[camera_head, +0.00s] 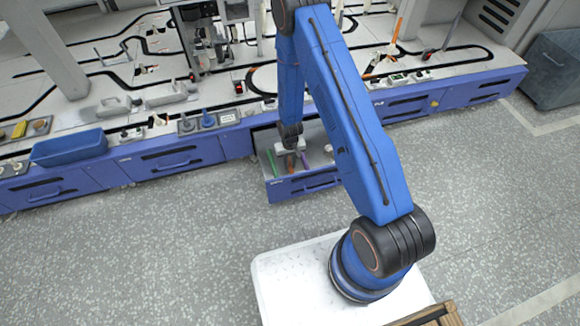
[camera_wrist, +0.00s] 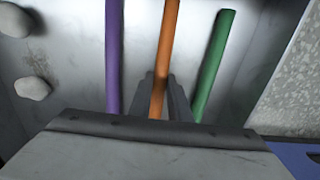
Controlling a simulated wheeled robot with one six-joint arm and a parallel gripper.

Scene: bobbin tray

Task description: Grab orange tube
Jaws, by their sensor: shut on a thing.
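The orange tube (camera_wrist: 167,45) stretches away from my gripper (camera_wrist: 160,95) in the wrist view. My gripper is shut on it, with the grey fingers on either side. In the head view my gripper (camera_head: 290,148) reaches down into an open drawer (camera_head: 315,182), and the orange tube (camera_head: 291,162) shows just below it. A purple tube (camera_wrist: 113,55) lies to the left of the orange one in the wrist view, and a green tube (camera_wrist: 214,65) to the right. Both are apart from the fingers. The near end of the orange tube is hidden by the gripper.
Two pale stones (camera_wrist: 32,88) lie on the drawer floor at the left of the wrist view. A blue bin (camera_head: 68,148) stands on the bench at the left. The speckled floor before the bench is clear.

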